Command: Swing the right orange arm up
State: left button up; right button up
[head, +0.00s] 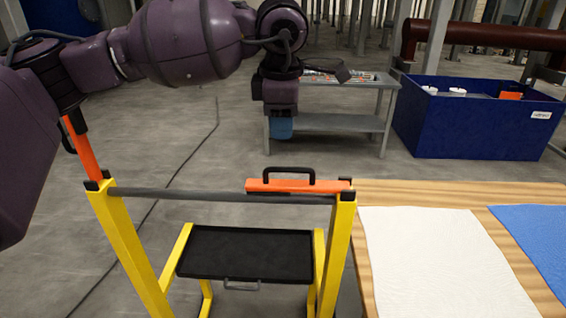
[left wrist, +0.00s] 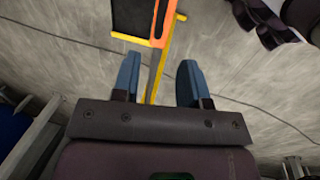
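The right orange arm (head: 262,186) lies flat along the top of the yellow frame (head: 343,235), beside the grey crossbar (head: 215,195). A black handle (head: 289,172) stands up from it. Another orange arm (head: 85,150) stands raised, slightly tilted, at the frame's left post. My left gripper (head: 281,128) hangs pointing down, with its blue fingertips above and behind the handle in the head view. In the left wrist view its two fingers (left wrist: 158,82) are apart with nothing held between them. An orange part (left wrist: 161,22) of the frame shows beyond them. My right gripper is out of view.
A black tray (head: 248,240) sits low inside the frame. A wooden table (head: 385,190) with a white cloth (head: 440,255) and a blue cloth (head: 540,235) stands at right. Behind are a grey bench (head: 335,122) and a blue bin (head: 460,130).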

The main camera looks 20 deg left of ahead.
aim_at(283, 168)
pick_arm(q)
jog(key=f, duration=0.3)
jog(key=w+f, duration=0.1)
jog(key=f, duration=0.3)
jog(key=w+f+p, duration=0.1)
jog(key=f, duration=0.2)
jog(key=shift+a+f, duration=0.25)
jog(key=shift+c, duration=0.5)
grip_shut()
